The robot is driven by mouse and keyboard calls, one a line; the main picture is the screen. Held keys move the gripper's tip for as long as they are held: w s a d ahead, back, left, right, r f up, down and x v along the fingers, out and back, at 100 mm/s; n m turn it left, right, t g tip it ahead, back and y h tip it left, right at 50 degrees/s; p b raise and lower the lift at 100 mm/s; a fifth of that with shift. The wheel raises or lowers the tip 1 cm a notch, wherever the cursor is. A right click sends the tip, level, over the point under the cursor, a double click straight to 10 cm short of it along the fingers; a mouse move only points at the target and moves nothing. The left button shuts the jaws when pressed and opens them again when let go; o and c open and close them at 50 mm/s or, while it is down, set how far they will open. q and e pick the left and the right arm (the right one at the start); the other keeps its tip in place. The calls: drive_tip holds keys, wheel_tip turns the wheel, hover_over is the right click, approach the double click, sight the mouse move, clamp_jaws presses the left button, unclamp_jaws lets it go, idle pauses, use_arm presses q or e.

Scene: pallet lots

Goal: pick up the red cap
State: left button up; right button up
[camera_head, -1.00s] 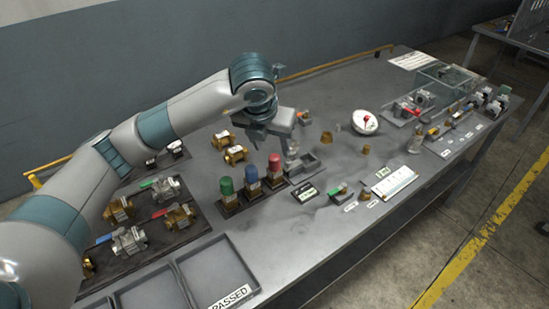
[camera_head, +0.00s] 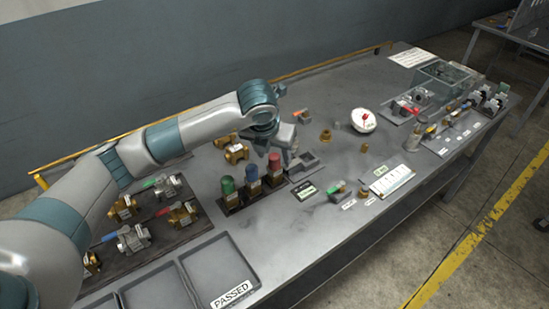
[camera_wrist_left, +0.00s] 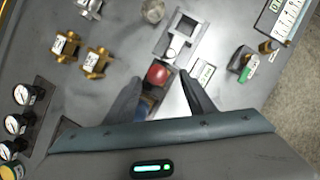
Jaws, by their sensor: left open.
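The red cap (camera_head: 274,161) stands upright at the right end of a row of three on dark square bases. The blue cap (camera_head: 252,174) and the green cap (camera_head: 227,186) stand to its left. My left gripper (camera_head: 282,158) is open at the red cap, its fingers partly overlapping it in the head view. In the left wrist view the red cap (camera_wrist_left: 158,74) shows between the tips of my open left gripper (camera_wrist_left: 161,78), with a gap on each side. The blue cap is partly hidden there behind a finger. My right gripper is not in view.
A grey open fixture (camera_head: 303,166) stands just right of the red cap. Trays, one labelled PASSED (camera_head: 215,270), lie in front.

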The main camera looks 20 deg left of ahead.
sight(274, 156)
use_arm(q)
drive_tip(key=shift+p+x, duration=0.7)
drive_tip(key=shift+x, duration=1.1)
drive_tip(key=shift+w+a, duration=0.15)
drive_tip(key=shift+a, duration=0.05)
drive_tip(key=shift+c, duration=0.3)
drive_tip(key=c, duration=1.1)
